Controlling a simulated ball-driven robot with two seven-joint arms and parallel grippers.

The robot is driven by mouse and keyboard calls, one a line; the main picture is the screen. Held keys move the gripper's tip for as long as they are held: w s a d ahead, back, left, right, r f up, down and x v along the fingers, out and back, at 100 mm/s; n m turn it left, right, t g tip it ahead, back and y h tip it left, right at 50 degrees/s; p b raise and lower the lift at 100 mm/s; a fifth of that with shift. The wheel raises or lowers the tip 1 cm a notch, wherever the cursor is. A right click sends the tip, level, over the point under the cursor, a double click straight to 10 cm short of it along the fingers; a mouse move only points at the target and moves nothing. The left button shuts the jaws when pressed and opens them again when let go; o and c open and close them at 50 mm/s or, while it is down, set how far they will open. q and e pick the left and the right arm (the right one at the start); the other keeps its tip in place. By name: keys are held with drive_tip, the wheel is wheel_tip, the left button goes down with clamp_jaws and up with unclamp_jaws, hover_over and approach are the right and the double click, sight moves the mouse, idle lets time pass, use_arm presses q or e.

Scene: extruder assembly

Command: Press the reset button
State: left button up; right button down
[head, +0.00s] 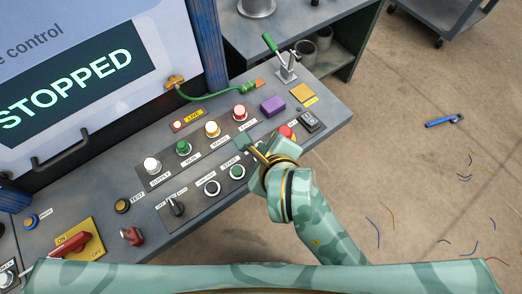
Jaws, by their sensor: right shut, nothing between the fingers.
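The control desk (185,242) carries a grey panel with two rows of lamps and buttons. The white button's label is too small to read surely, so I cannot tell which button is the reset. A blue button (31,221) sits at the desk's far left. My right gripper (253,147) is shut and empty, over the panel's right end, above and right of the green button. It hides what lies beneath. My left gripper is not in view.
A screen (75,75) reading STOPPED stands behind the desk. Upper-row lamps include a red one (239,112). A red mushroom button (286,132) is close behind my right gripper. A green-handled lever (284,62) stands at the back right. A red-handled switch (72,246) is front left.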

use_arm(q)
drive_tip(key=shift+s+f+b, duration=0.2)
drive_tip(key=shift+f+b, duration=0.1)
use_arm(e)
drive_tip(key=shift+f, duration=0.65)
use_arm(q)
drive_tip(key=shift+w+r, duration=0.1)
use_arm(e)
drive_tip(key=shift+r, duration=0.1)
idle(0.4)
use_arm(q)
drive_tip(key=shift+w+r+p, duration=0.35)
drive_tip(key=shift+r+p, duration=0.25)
drive_tip(key=shift+p, duration=0.3)
use_arm(e)
drive_tip(key=shift+r, duration=0.85)
use_arm(q)
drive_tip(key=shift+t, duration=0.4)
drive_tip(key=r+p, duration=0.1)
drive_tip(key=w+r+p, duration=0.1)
drive_tip(key=p, duration=0.1)
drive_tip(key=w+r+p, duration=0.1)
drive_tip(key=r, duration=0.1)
use_arm(e)
wheel_tip(320, 180, up, 5)
drive_tip(key=shift+f, duration=0.1)
